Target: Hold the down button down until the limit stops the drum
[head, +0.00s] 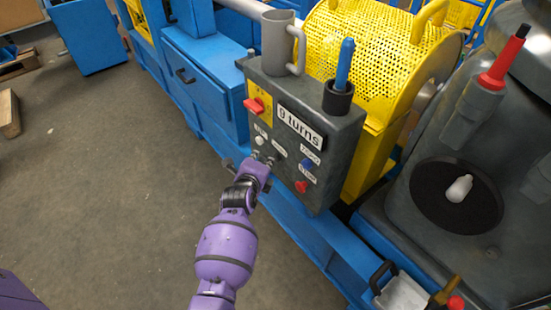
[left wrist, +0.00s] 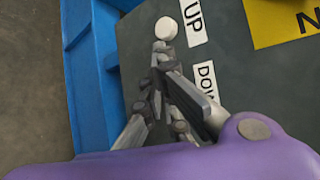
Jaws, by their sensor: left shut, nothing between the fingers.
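The grey control box (head: 335,135) carries a white display (head: 301,126) that reads "9 turns". A white button (head: 260,140) sits by the UP label, and it also shows in the left wrist view (left wrist: 166,28). The DOWN label (left wrist: 207,80) is partly covered by my fingers. The down button itself is hidden or too small to make out. My left gripper (head: 264,158) is shut and empty, its tips at the box face just below the white button. I cannot tell whether they touch or press anything. The drum is not clearly visible behind the yellow perforated guard (head: 365,45). My right gripper is not in view.
The box also has a red switch (head: 255,106), a blue button (head: 308,163) and a red button (head: 301,187). A grey mug (head: 277,45) and a black cup (head: 338,98) with a blue stick stand on top. Open floor (head: 110,190) lies to the left.

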